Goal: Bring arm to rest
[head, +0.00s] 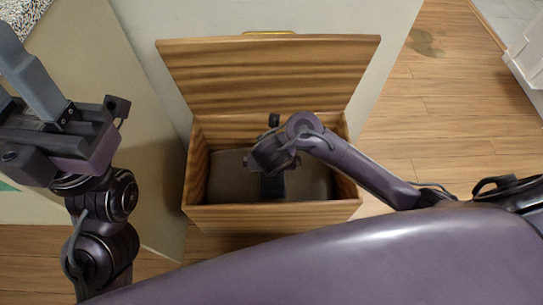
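My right arm (365,175) comes in from the right and reaches over an open wooden chest (270,218). My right gripper (272,187) points down inside the chest, above or against a grey-brown, soft-looking item (226,182) with rounded corners. The wrist hides most of its fingers, so I cannot tell whether it is open or touches the item. My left gripper (18,88) is at the upper left, clear of the chest. Its grey fingers look spread, with nothing seen between them; they are partly cut by the left edge.
The chest lid (270,75) stands open at the back, leaning near a pale surface. A beige panel (145,150) stands left of the chest, close to my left arm. Wooden floor (450,110) is clear at right. A white piece of furniture (528,60) stands at the right edge.

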